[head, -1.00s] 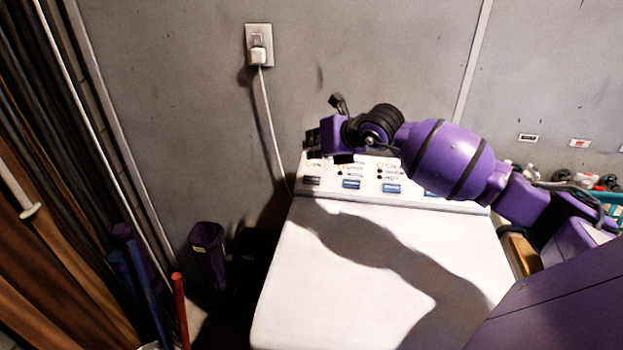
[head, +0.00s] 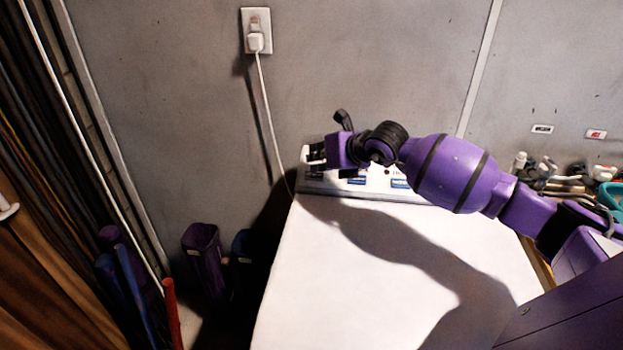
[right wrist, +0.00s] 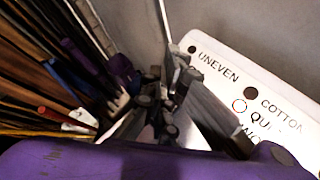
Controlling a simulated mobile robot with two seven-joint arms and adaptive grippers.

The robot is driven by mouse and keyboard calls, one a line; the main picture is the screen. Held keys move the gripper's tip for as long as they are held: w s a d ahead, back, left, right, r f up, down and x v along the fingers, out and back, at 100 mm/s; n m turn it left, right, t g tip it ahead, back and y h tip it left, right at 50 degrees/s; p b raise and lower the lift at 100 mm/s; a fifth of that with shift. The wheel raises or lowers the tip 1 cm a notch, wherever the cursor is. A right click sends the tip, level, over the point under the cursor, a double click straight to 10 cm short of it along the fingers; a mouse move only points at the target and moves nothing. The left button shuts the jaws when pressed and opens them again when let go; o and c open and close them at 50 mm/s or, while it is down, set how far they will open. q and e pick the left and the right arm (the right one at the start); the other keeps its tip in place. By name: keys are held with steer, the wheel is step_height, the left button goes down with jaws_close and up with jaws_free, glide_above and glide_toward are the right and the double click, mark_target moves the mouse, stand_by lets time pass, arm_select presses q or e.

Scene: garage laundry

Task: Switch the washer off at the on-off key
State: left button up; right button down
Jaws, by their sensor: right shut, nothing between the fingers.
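The white washer (head: 400,270) stands against the wall, its lid shut and its control panel (head: 318,188) along the back edge. My right gripper (head: 316,158) is shut and empty over the left end of the panel. Two blue keys (head: 356,181) show in the head view; the leftmost key is hidden by the gripper. The right wrist view shows the panel (right wrist: 215,62) with "UNEVEN" and "COTTON" labels and round lights, beside the gripper's fingers (right wrist: 165,118). I cannot tell whether the fingertips touch the panel. My left gripper is out of view.
A wall outlet (head: 257,17) with a white plug and cord (head: 266,110) is behind the washer. Dark purple and blue bins (head: 204,258) and a red pole (head: 172,312) stand on the left. Small items and a teal basket (head: 608,194) lie at the right.

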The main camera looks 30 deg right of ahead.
mark_target(314, 176)
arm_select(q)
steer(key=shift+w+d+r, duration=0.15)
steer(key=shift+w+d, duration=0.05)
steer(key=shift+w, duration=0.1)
arm_select(e)
steer(key=shift+w, duration=0.1)
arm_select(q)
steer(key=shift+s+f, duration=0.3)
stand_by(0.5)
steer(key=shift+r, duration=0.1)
arm_select(e)
steer(key=shift+d+f, duration=0.15)
steer(key=shift+f, duration=0.2)
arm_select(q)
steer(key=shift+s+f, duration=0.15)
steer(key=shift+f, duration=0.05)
arm_select(e)
steer(key=shift+w+f, duration=0.1)
arm_select(q)
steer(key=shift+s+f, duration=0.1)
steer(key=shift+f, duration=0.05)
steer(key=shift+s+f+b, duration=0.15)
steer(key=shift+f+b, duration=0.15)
steer(key=shift+b, duration=0.15)
arm_select(e)
steer(key=shift+w+d+f, duration=0.1)
steer(key=shift+d+f, duration=0.05)
steer(key=shift+f, duration=0.55)
stand_by(0.4)
